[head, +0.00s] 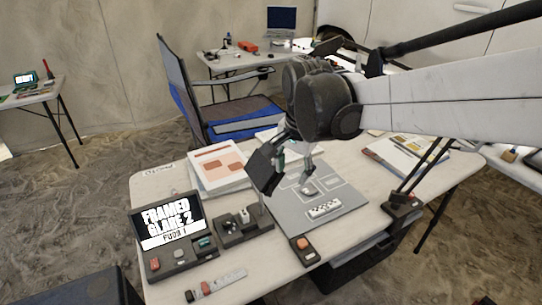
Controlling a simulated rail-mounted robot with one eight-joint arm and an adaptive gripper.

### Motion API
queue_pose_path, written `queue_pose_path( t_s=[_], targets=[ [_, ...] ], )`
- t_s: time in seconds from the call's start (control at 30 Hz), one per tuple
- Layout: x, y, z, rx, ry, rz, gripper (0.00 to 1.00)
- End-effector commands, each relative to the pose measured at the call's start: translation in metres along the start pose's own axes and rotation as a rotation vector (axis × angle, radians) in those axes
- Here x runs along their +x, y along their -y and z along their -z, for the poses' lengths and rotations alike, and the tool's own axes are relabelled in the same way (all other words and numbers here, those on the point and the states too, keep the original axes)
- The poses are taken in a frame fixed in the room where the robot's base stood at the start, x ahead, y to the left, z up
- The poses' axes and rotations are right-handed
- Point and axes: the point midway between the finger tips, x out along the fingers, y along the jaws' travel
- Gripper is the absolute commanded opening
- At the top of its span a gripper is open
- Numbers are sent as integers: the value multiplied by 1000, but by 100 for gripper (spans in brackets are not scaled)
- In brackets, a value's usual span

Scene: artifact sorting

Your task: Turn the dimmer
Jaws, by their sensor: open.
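No control in view is clearly marked as the dimmer. Candidates are a small box with an orange button or knob (305,248) at the table's front edge and a dark base with an orange part (403,204) at the right, where thin dark rods rise. My gripper (291,186) is open and points down over the grey board (345,195). A small grey item (309,190) lies on the board just by the fingertips; I cannot tell if they touch it. The gripper and arm hide part of the board and table behind.
A screen unit (168,224) with coloured buttons and a dark tray of small parts (240,222) stand at left. Booklets (218,165) lie behind, more papers (405,155) at right. A black-and-white scale bar (323,209) lies on the board. A blue chair (235,112) stands behind the table.

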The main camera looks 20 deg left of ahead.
Motion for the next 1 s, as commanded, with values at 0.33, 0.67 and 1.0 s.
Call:
queue_pose_path(
  t_s=[0.33, 0.67, 1.0],
  targets=[
    [68, 115, -47, 95, 90, -95, 41],
    [109, 163, -85, 150, 118, -157, 41],
    [145, 159, -92, 154, 119, -160, 41]
  ],
)
